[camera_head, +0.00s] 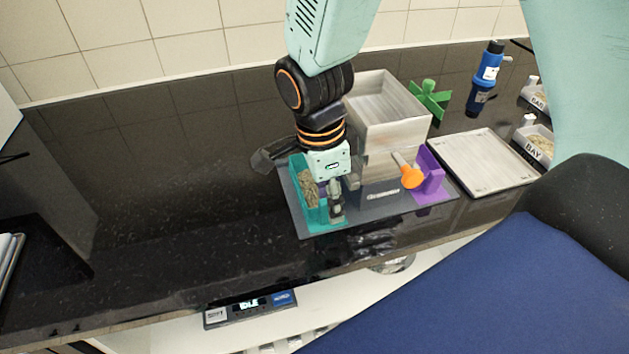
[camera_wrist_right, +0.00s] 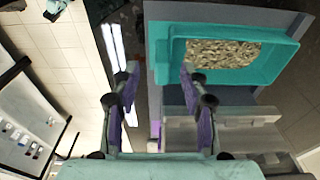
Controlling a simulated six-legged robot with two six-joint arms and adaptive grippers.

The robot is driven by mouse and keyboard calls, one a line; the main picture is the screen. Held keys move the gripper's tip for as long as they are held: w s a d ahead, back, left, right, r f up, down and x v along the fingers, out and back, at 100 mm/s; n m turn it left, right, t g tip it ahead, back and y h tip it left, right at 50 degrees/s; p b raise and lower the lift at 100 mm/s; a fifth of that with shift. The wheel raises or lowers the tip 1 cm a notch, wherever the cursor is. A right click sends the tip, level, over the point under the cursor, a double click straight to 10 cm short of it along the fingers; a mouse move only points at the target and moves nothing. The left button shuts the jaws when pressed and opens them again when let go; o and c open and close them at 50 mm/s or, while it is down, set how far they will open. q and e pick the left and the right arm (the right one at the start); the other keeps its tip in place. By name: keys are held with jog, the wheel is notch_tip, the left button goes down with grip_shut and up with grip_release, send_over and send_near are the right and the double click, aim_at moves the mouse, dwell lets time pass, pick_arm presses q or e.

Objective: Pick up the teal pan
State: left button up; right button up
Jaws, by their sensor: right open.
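The teal pan (camera_head: 311,217) holds pale grains and sits at the left end of the dark grey base plate, beside the light box-shaped machine. It also shows at the top right of the right wrist view (camera_wrist_right: 268,72). My right gripper (camera_head: 302,183) comes down from above over the pan and is open. In the right wrist view its purple-padded fingers (camera_wrist_right: 158,75) stand apart, with the pan's left wall in the gap between them in the picture. I cannot tell whether either finger touches the pan, and the arm hides part of it. My left gripper is not in view.
The machine (camera_head: 385,118) stands right of the pan, with an orange knob (camera_head: 411,177) and a purple part (camera_head: 430,175). The dark counter (camera_head: 170,170) is clear at left.

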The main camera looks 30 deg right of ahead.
aim_at(328, 222)
jog(key=f, duration=0.3)
jog(key=shift+w+a+f, duration=0.15)
jog(key=shift+w+a, duration=0.15)
jog(key=shift+w, duration=0.05)
jog(key=shift+s+d, duration=0.35)
jog(key=shift+d, duration=0.1)
jog(key=shift+w+a, duration=0.3)
jog(key=shift+a, duration=0.05)
jog(key=c, duration=0.6)
jog(key=shift+s+d, duration=0.25)
grip_shut()
jog(key=shift+w+a, duration=0.1)
